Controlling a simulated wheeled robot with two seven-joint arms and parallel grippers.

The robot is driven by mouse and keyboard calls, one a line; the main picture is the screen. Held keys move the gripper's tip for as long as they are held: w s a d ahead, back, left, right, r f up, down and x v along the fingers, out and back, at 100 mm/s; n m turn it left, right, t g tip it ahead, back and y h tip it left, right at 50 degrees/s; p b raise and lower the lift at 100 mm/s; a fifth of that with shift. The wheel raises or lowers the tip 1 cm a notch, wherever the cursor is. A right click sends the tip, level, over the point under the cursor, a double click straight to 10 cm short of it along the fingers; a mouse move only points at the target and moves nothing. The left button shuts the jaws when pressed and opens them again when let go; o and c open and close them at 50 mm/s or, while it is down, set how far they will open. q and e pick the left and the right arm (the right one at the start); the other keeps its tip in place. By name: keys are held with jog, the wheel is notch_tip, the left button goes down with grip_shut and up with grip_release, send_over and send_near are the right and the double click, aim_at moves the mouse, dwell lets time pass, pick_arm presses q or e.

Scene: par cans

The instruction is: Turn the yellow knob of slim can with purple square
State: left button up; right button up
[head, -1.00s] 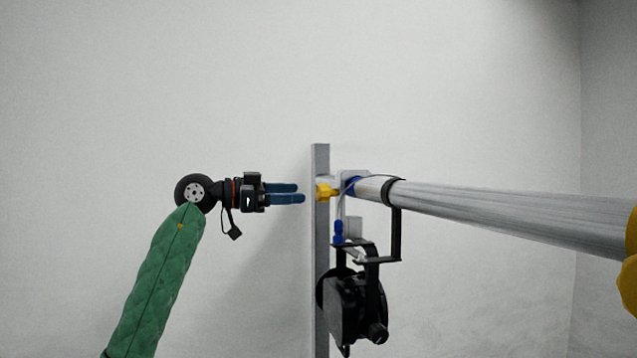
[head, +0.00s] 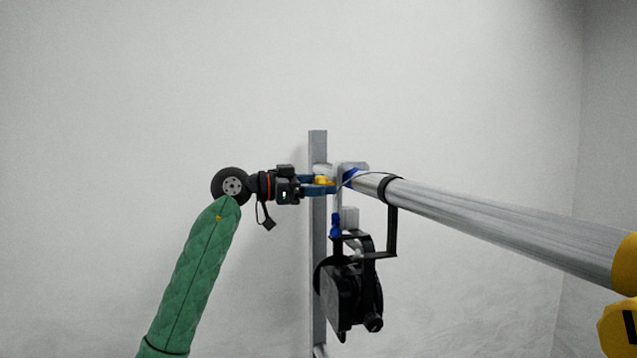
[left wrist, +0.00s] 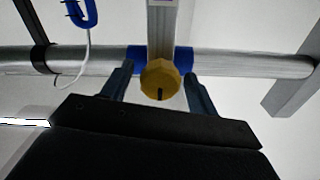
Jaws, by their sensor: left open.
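The yellow knob (head: 322,181) sits at the left end of the metal pipe, by the upright post. In the left wrist view the knob (left wrist: 160,79) is round and faceted with a dark slot, in front of a blue band on the pipe. My left gripper (head: 325,186) is open, with its blue fingers on either side of the knob. In the left wrist view the fingers (left wrist: 157,85) flank it with gaps visible on both sides. A black can (head: 345,295) hangs below the pipe. No purple square can be made out on it. My right gripper is not in view.
The metal pipe (head: 490,222) runs right from the knob to a yellow part (head: 625,264) at the right edge. A grey upright post (head: 318,240) stands behind the knob. A black bracket (head: 392,225) holds the can.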

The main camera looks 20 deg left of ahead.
pick_arm(q)
jog(key=c, duration=1)
